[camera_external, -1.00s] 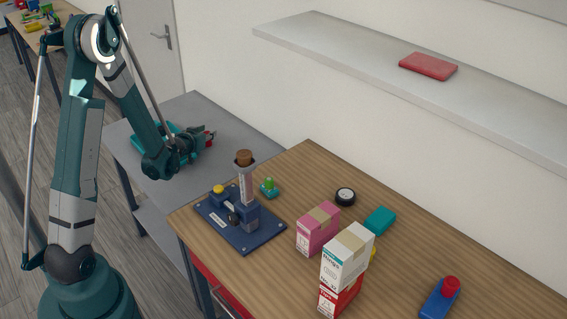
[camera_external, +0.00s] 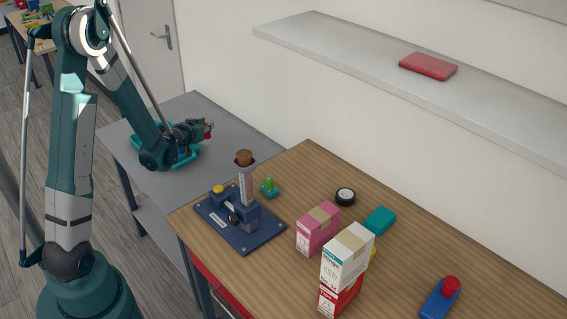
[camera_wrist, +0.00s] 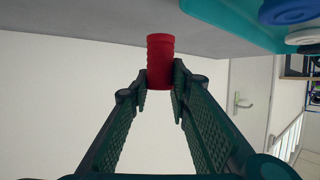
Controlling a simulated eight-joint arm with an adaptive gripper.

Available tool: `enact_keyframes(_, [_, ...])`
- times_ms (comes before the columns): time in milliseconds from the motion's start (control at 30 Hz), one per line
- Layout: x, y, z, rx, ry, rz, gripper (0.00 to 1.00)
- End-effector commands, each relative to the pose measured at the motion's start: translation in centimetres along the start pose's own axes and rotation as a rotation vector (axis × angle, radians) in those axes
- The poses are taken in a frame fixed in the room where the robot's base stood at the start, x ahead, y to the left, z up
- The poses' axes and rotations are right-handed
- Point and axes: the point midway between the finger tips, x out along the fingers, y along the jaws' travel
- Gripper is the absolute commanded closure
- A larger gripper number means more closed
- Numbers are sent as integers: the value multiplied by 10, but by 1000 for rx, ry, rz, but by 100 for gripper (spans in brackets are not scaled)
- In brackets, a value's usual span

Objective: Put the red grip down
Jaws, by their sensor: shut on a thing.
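The red grip (camera_wrist: 160,58) is a short ribbed cylinder, pinched between the fingertips of my gripper (camera_wrist: 160,85) in the wrist view. In the external view my gripper (camera_external: 207,130) is over the grey side table (camera_external: 235,150), and the red grip shows as a small red spot (camera_external: 208,135) at its tips. The gripper is shut on the grip. The grip appears held above the grey table top; the exact gap cannot be told.
A teal tray (camera_external: 191,160) lies on the grey table behind my wrist, with blue and white things in it in the wrist view (camera_wrist: 290,12). The wooden bench (camera_external: 400,240) holds a blue fixture (camera_external: 255,238), boxes (camera_external: 347,252) and small parts. The grey table's right part is clear.

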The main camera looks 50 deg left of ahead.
Motion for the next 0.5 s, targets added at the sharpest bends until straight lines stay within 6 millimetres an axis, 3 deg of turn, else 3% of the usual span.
enact_keyframes(200, [-12,0,-29,0,0,0,94])
enact_keyframes(500, [-21,0,-52,0,0,0,94])
